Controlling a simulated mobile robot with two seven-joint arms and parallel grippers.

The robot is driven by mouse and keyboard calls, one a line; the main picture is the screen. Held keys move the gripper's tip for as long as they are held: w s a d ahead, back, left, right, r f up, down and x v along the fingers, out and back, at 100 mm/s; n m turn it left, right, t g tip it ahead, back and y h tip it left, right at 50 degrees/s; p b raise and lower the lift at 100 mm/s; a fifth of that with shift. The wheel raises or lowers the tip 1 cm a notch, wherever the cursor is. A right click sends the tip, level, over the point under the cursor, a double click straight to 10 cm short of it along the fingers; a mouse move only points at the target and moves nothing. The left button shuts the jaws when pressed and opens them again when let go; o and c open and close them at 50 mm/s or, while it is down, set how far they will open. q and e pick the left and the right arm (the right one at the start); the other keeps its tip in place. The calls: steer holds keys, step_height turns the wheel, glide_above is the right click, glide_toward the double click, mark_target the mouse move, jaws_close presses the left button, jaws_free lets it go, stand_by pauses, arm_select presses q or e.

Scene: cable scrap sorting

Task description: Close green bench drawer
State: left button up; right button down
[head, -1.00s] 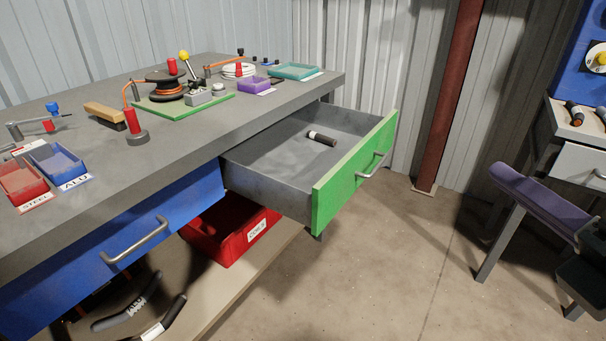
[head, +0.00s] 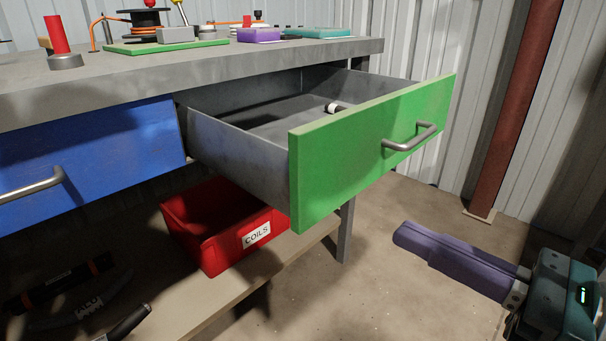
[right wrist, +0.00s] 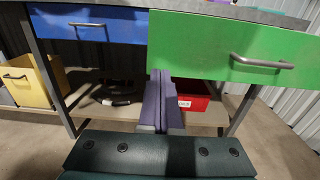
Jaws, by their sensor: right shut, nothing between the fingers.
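The green bench drawer (head: 345,165) stands pulled out of the grey workbench (head: 110,85). Its grey metal handle (head: 411,140) is on the green front, and the drawer also shows in the right wrist view (right wrist: 205,45). A small dark piece with a white band (head: 334,108) lies inside, partly hidden by the front. My right gripper (head: 402,234), with purple fingers, is shut and empty. It is in front of the drawer, below the handle in the picture and apart from it. In the right wrist view its fingers (right wrist: 158,76) point toward the bench. My left gripper is not in view.
A closed blue drawer (head: 85,150) is left of the green one. A red COILS bin (head: 205,255) sits on the lower shelf (head: 215,305) beneath. A reddish-brown post (head: 513,110) stands by the wall. Concrete floor is clear before the drawer.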

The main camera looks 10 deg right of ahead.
mark_target(317, 187)
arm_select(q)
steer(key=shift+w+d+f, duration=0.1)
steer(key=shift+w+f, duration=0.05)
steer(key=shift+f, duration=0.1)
arm_select(e)
steer(key=x, duration=1)
steer(key=shift+w, duration=0.15)
arm_select(q)
steer(key=shift+b, duration=0.3)
